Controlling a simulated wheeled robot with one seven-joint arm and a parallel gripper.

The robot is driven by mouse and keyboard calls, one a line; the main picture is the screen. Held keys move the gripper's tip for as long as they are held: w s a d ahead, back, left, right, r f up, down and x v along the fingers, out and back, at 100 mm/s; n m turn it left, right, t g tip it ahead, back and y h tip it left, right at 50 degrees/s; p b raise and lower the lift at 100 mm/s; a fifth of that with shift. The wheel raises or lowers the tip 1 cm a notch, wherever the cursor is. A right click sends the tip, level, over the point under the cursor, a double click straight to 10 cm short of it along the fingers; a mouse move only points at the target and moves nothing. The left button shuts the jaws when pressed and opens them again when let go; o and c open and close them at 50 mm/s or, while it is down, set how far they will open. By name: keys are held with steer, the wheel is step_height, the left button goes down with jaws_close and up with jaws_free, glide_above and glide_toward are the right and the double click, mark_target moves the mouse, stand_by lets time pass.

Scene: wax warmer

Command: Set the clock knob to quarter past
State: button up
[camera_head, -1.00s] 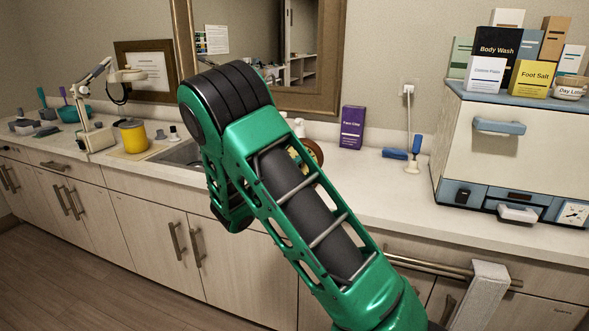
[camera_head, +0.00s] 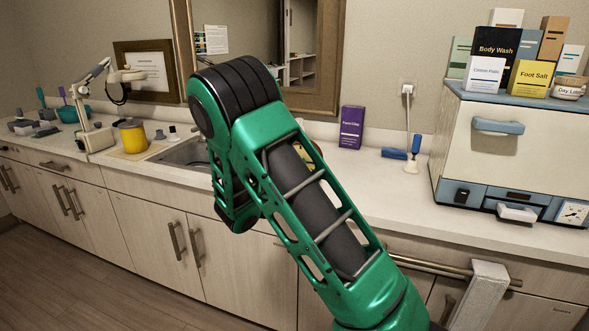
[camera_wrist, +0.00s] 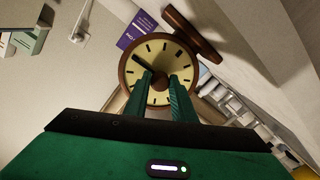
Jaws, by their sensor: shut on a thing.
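The clock (camera_wrist: 134,79) has a round brown rim and a cream face with dark tick marks. It fills the upper middle of the wrist view. A dark hand (camera_wrist: 143,62) points from the centre toward the upper left of that picture. The two green fingers of my gripper (camera_wrist: 161,84) reach over the face to its centre and are shut on the knob there, which they largely hide. In the head view the clock is almost wholly hidden behind my green arm.
A brown bar-like base (camera_wrist: 192,32) joins the clock's rim. A purple box (camera_head: 351,127) stands behind on the counter, with a blue-handled brush (camera_head: 394,154) to its right. A white and blue cabinet (camera_head: 515,150) carries several boxes. A sink (camera_head: 185,152) lies left of my arm.

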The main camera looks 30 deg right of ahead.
steer(key=shift+a+f+m, duration=0.1)
steer(key=shift+f+m, duration=0.2)
steer(key=shift+m, duration=0.1)
steer(key=o, duration=1.1)
steer(key=shift+c, duration=0.2)
steer(key=shift+r, duration=0.1)
steer(key=v, duration=1)
steer(key=shift+s+a, duration=0.15)
steer(key=shift+a, duration=0.1)
